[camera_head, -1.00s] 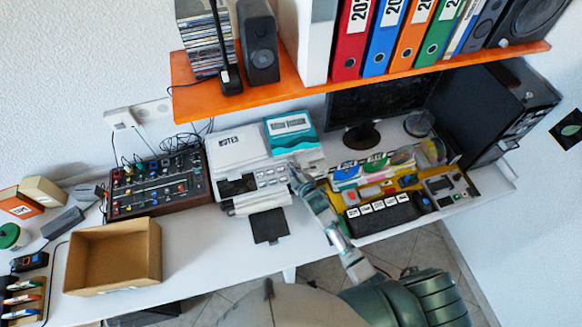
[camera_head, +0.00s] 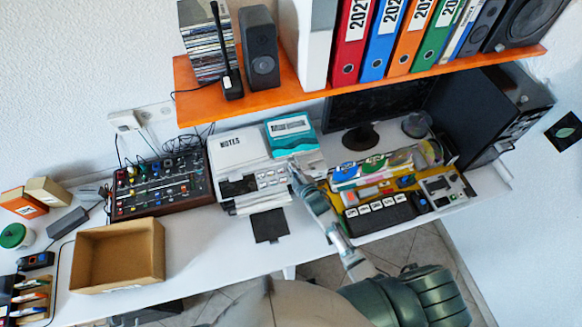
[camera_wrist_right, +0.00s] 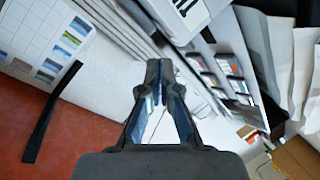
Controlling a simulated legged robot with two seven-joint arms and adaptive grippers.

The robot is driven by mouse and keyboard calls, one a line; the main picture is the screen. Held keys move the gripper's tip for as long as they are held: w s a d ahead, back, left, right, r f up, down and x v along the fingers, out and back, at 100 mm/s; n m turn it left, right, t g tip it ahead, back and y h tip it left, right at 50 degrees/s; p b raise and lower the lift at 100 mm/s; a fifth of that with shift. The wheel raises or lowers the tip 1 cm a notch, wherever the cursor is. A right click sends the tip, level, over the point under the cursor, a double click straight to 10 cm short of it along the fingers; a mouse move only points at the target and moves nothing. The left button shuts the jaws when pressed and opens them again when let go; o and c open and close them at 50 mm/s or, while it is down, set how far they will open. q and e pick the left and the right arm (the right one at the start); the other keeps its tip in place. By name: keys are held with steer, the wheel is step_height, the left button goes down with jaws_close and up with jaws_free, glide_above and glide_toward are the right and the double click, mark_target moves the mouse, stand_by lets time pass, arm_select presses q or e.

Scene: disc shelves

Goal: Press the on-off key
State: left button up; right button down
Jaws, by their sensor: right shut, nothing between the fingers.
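My right gripper (camera_head: 294,171) reaches over the desk at the right front corner of a white printer-like machine (camera_head: 236,190). The machine has a panel of pale keys (camera_head: 272,178) on its front, just left of the gripper. I cannot tell which key is the on-off key, nor whether the fingertips touch anything. In the right wrist view the gripper (camera_wrist_right: 158,68) is shut with nothing between its fingers, and a pale surface lies behind it. My left gripper is not in view.
Notes and a teal book (camera_head: 290,133) lie on the machine. A mixer (camera_head: 160,187) and an open cardboard box (camera_head: 118,257) are to the left. A black keypad (camera_head: 380,217) and a yellow tray with discs are right. An orange shelf (camera_head: 290,93) hangs above.

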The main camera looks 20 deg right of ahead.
steer(key=s+r+p, duration=0.1)
steer(key=r+p, duration=0.2)
steer(key=s+r+p, duration=0.1)
steer(key=shift+s+r, duration=0.3)
steer(key=shift+r, duration=0.1)
